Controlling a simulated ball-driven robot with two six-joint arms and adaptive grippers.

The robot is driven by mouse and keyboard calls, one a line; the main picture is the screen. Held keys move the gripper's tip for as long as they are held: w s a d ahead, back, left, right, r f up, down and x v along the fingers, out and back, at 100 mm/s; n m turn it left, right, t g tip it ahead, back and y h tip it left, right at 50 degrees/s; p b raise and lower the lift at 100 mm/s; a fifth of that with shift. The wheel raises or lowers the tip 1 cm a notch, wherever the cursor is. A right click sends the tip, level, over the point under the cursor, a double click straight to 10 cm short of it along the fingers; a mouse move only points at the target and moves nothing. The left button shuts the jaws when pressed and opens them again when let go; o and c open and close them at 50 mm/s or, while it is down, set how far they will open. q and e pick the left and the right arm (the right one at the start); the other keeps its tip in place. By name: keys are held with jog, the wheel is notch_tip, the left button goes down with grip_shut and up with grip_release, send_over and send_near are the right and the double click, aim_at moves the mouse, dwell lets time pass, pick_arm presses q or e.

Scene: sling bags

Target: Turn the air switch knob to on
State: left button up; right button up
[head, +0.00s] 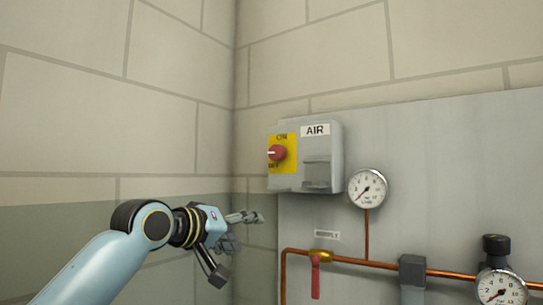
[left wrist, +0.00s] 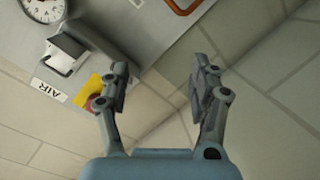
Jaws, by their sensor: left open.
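The air switch is a grey box (head: 322,158) labelled AIR, mounted on the grey panel near the wall corner. On its left face is a yellow plate (head: 290,142) marked ON at the top, with a red knob (head: 277,153) in its middle. My left gripper (head: 256,217) is below and left of the knob, apart from it. In the left wrist view my left gripper (left wrist: 163,88) is open with nothing between its fingers. There the yellow plate (left wrist: 88,92) shows left of the fingers, and the red knob (left wrist: 93,103) is partly hidden by one finger. My right gripper is not in view.
A white gauge (head: 368,188) sits right of the box on a copper pipe (head: 367,236). A red valve handle (head: 316,278) hangs below the box, and another gauge (head: 502,288) is at lower right. The space left of the knob, along the block wall (head: 95,115), is clear.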

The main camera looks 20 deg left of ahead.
pick_arm(q)
jog(key=m+t+p, duration=0.1)
jog(key=t+p, duration=0.1)
jog(key=p, duration=0.1)
send_near(274, 153)
jog(key=v, duration=0.2)
jog(key=shift+h, duration=0.4)
jog(key=p+x, duration=0.1)
jog(key=x, duration=0.4)
jog(key=p+x, duration=0.1)
jog(key=x, duration=0.5)
jog(key=shift+a+p, duration=0.25)
jog(key=shift+p, duration=0.1)
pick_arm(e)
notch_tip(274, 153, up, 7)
pick_arm(q)
jog(key=shift+c, duration=0.3)
jog(key=c, duration=1.1)
